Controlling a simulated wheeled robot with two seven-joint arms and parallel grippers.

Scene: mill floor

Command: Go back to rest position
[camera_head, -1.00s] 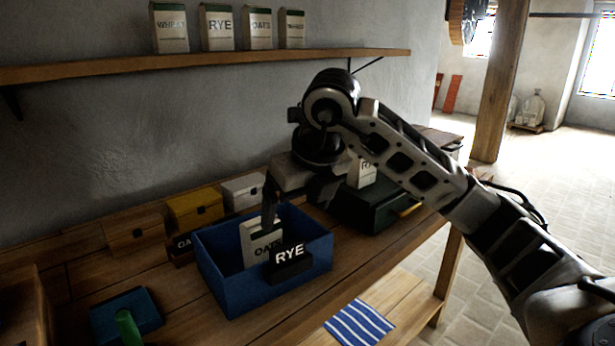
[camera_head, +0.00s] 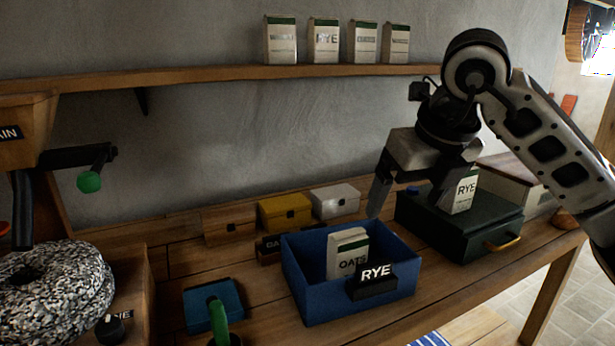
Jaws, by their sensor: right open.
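My right gripper (camera_head: 410,194) is open, with its fingers pointing down above the back right edge of the blue bin (camera_head: 345,303). Nothing is between its fingers. A white OATS carton (camera_head: 348,252) stands in the bin, apart from the gripper. A black RYE sign (camera_head: 373,281) is at the bin's front. A RYE carton (camera_head: 462,192) stands on the dark green case (camera_head: 455,236), just right of the gripper. My left gripper is not in view.
A wall shelf (camera_head: 210,76) holds several cartons (camera_head: 323,40). Small yellow (camera_head: 285,212) and white (camera_head: 336,202) boxes sit behind the bin. A speckled millstone (camera_head: 55,290) and a hopper (camera_head: 22,125) stand at left. Free air lies above the bin.

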